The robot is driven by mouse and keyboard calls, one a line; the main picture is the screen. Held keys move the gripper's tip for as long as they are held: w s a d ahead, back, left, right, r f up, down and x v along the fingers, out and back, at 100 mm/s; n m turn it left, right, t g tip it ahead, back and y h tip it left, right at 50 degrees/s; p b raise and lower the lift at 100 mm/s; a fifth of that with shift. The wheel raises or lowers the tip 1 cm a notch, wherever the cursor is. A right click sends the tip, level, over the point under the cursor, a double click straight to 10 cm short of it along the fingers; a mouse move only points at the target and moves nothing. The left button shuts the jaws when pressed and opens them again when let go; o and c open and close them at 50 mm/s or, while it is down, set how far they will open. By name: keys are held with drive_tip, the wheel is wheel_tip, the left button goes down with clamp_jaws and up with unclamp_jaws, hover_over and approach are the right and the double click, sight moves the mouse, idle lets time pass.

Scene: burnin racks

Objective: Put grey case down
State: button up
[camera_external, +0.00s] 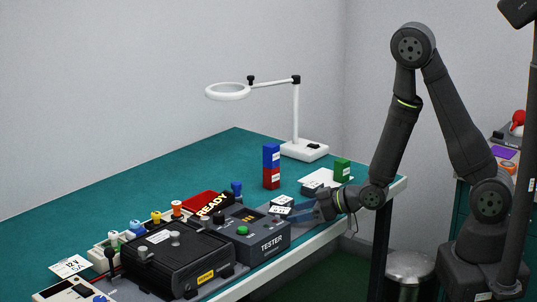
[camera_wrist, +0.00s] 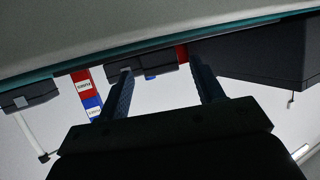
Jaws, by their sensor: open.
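Small dark grey cases with white labels are on the teal table in the external view. Two of them, a nearer case (camera_external: 278,212) and one just behind it (camera_external: 283,201), are close together beside the tester (camera_external: 262,238). Another case (camera_external: 312,187) is on a white sheet farther back. My gripper (camera_external: 300,216) is low at the table's front edge, its fingers pointing left towards the nearer case. In the wrist view my gripper (camera_wrist: 160,68) is open, with a dark grey case (camera_wrist: 148,68) across the gap near its fingertips. I cannot tell whether they touch.
A blue block on a red block (camera_external: 271,167) stands behind the cases, and a green block (camera_external: 342,170) at the back right. A white ring lamp (camera_external: 296,115) stands at the rear.

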drive_tip(key=v, duration=1)
drive_tip(key=o, duration=0.3)
drive_tip(key=shift+s+d, duration=0.15)
drive_tip(key=shift+d, duration=0.05)
drive_tip(key=shift+o, duration=0.2)
